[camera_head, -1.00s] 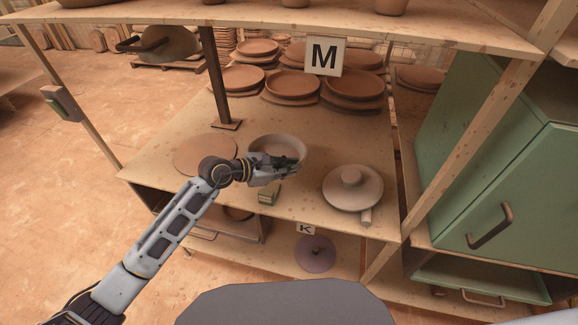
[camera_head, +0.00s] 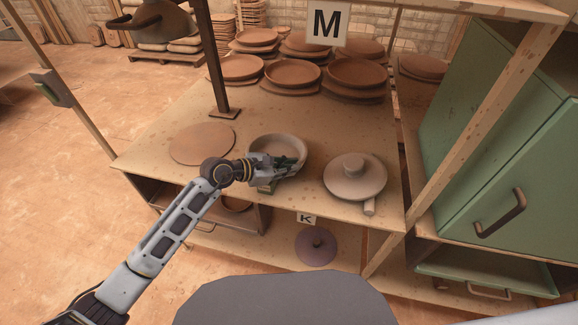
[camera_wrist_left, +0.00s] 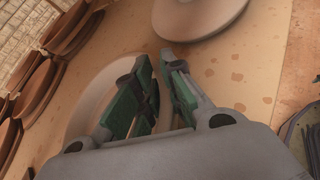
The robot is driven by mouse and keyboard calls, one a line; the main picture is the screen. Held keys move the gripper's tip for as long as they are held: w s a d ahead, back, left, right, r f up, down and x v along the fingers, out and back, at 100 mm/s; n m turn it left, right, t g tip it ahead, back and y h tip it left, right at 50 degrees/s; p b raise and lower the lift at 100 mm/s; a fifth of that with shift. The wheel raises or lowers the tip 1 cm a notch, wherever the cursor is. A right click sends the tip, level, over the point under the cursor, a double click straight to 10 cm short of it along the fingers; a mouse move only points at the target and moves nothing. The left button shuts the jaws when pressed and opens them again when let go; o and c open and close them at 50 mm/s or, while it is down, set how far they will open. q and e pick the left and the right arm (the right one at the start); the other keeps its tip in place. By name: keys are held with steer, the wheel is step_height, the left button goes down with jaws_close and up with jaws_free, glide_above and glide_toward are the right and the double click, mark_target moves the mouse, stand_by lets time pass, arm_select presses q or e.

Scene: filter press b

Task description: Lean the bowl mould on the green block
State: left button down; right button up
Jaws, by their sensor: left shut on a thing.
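The bowl mould (camera_head: 262,146) is a pale grey round bowl near the front of the table, its hollow side showing. It also shows in the left wrist view (camera_wrist_left: 92,88), partly behind the fingers. My left gripper (camera_head: 290,165) is shut on the bowl mould at its near right part; its green-padded fingers (camera_wrist_left: 160,100) hide the exact contact. I cannot tell whether bowl and block touch. My right gripper is not in view.
A lidded grey mould (camera_head: 370,183) stands to the right, with a small peg (camera_head: 369,207) before it. A flat clay disc (camera_head: 202,144) lies to the left. Stacked clay plates (camera_head: 292,73) fill the back. A post (camera_head: 215,65) rises behind the disc.

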arm_select(q)
steer(key=shift+s+f+b, duration=0.15)
steer(key=shift+f+b, duration=0.1)
steer(key=shift+f, duration=0.3)
steer(key=shift+s+f+b, duration=0.15)
steer(key=shift+f+b, duration=0.1)
steer(key=shift+f, duration=0.25)
stand_by(1.2)
steer(key=c, duration=1.4)
jaws_free()
steer(key=shift+c, duration=0.2)
steer(key=shift+f, duration=0.1)
steer(key=shift+a, duration=0.1)
steer(key=shift+s+a, duration=0.1)
steer(key=shift+w+r+v, duration=0.15)
steer(key=shift+v, duration=0.9)
steer(key=shift+w+r+v, duration=0.15)
steer(key=shift+r+v, duration=0.05)
steer(key=shift+v, duration=0.9)
steer(key=shift+s+a+r, duration=0.35)
steer(key=shift+a+r, duration=0.1)
steer(key=v, duration=0.6)
steer(key=shift+r, duration=0.25)
